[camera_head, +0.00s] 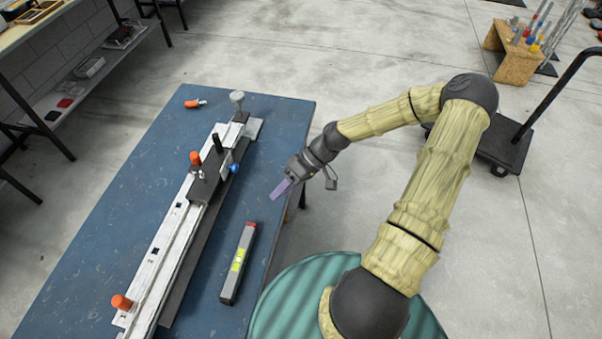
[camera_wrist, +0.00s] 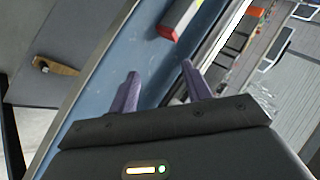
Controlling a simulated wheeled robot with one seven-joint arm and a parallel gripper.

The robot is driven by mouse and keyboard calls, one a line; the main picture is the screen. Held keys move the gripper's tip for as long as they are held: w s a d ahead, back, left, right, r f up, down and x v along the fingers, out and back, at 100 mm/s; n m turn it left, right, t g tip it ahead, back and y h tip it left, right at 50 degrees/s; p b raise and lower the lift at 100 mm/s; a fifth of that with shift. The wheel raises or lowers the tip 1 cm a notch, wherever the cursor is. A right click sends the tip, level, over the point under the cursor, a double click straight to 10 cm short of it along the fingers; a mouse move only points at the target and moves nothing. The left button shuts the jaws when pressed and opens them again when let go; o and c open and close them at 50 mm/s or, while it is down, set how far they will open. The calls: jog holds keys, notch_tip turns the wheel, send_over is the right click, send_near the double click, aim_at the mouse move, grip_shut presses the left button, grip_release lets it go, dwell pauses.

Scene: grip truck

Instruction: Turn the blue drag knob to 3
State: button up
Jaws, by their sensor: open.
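The blue drag knob (camera_head: 234,168) is a small blue ball on the right side of a black carriage (camera_head: 207,180). The carriage sits on a long pale rail (camera_head: 160,255) on the blue table. Any number scale is too small to read. My gripper (camera_head: 281,189) is open and empty over the table's right edge, to the right of the knob and apart from it. In the wrist view my two purple fingers (camera_wrist: 160,85) stand apart with nothing between them. The blue knob cannot be made out in the wrist view.
A grey level with a yellow label (camera_head: 238,262) lies on the blue table (camera_head: 130,180), right of the rail. Orange knobs (camera_head: 121,302) stand along the rail. An orange-handled tool (camera_head: 194,103) lies at the far end. A black cart (camera_head: 490,150) stands on the floor behind my arm.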

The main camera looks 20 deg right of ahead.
jog(key=s+r+m+t+h, duration=0.1)
jog(key=s+r+m+h, duration=0.1)
jog(key=r, duration=0.3)
jog(key=s+d+r+m+t+h, duration=0.1)
jog(key=s+r+m+h, duration=0.1)
jog(key=r, duration=0.4)
jog(key=s+r+m+t+h, duration=0.1)
jog(key=s+r+m+h, duration=0.1)
jog(key=s+r+h, duration=0.2)
jog(key=shift+s+d+r+t+h, duration=0.3)
jog(key=shift+r+t+h, duration=0.1)
jog(key=shift+r+h, duration=0.5)
dwell(0.5)
dwell(1.3)
